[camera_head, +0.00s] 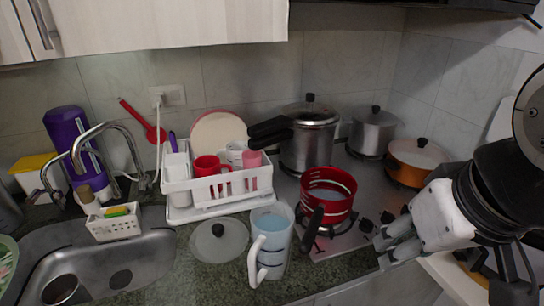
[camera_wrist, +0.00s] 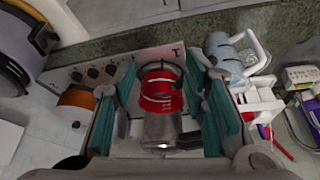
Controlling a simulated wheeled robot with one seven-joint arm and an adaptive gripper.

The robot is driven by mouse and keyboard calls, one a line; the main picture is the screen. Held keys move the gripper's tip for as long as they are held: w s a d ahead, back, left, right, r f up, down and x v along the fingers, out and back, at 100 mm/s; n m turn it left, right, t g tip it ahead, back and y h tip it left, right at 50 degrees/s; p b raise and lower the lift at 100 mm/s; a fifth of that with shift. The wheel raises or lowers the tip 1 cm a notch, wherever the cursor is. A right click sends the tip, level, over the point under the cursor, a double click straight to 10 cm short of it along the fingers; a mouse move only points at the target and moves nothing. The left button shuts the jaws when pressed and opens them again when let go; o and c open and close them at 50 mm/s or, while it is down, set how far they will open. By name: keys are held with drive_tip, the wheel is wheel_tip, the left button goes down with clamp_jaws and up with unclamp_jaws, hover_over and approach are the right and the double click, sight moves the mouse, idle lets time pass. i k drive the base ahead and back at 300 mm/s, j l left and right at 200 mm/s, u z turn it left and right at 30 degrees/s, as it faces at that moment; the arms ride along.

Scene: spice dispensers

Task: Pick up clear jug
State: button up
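The clear jug (camera_head: 270,239) stands upright on the counter near its front edge. It is see-through and bluish, with a white handle toward the lower left. In the wrist view the jug (camera_wrist: 227,58) is at the upper right, outside the fingers. My gripper (camera_head: 388,249) is to the right of the jug and apart from it, in front of the stove. In the wrist view my gripper (camera_wrist: 164,66) has its two teal-padded fingers spread. The red pot shows in the gap between them, further off. Nothing is held.
The red pot (camera_head: 328,193) is on the stove, its dark handle pointing toward the jug. A glass lid (camera_head: 219,241) lies left of the jug. The white dish rack (camera_head: 178,192) stands behind. The sink (camera_head: 140,262) is at left, an orange pot (camera_head: 407,173) at right.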

sight(272, 222)
drive_tip(key=k+l+z, duration=0.15)
drive_tip(key=k+z, duration=0.15)
drive_tip(key=k, duration=0.15)
drive_tip(key=k+l+z, duration=0.25)
drive_tip(key=k, duration=0.2)
